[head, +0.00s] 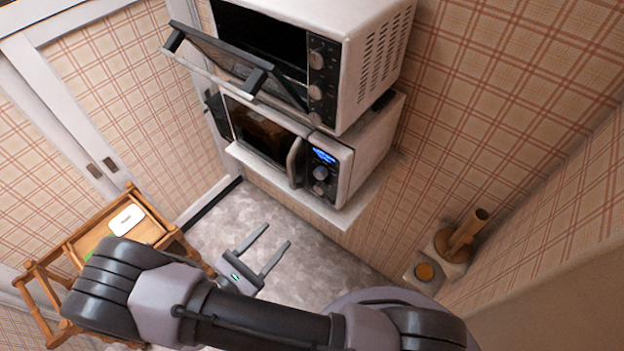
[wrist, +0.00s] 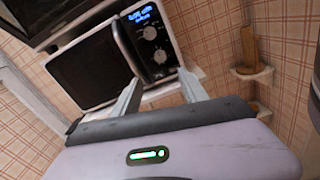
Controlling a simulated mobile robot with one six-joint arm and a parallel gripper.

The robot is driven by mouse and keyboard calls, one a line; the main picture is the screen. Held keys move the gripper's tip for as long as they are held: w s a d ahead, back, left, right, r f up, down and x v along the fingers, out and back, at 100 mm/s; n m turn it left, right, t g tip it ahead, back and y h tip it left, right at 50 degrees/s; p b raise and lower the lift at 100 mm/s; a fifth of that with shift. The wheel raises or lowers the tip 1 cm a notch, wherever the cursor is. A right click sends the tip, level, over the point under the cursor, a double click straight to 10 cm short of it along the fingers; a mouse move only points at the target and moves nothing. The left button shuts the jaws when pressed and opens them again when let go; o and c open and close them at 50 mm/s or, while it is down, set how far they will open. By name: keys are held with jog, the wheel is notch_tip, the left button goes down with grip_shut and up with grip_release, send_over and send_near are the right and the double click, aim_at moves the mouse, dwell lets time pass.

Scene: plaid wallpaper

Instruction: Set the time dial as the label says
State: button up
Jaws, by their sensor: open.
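The microwave (head: 375,150) sits on a wall shelf. Its panel has a lit blue display (head: 323,156), an upper dial (head: 320,172) and a lower dial (head: 319,188). The wrist view also shows the display (wrist: 143,15), upper dial (wrist: 150,33) and lower dial (wrist: 160,56); their markings are too small to read. A white card (head: 126,220), possibly the label, lies on the wooden cart (head: 150,232); its text is unreadable. My gripper (head: 277,235) is open and empty, below and in front of the microwave, apart from the dials. It also shows in the wrist view (wrist: 158,78).
A white toaster oven (head: 375,50) with its own knobs stands on the microwave. Its door (head: 235,68) hangs open, sticking out above the microwave's front. A corner shelf (head: 450,248) at right holds a brown cylindrical object (head: 467,232). The floor (head: 320,255) below is clear.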

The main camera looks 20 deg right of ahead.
aim_at(318, 190)
jog(key=p+x, duration=0.1)
jog(key=x, duration=1.5)
jog(key=shift+w+d+f, duration=0.15)
jog(key=shift+w+d, duration=0.05)
jog(key=shift+d, duration=0.1)
jog(key=shift+c, duration=0.4)
grip_shut()
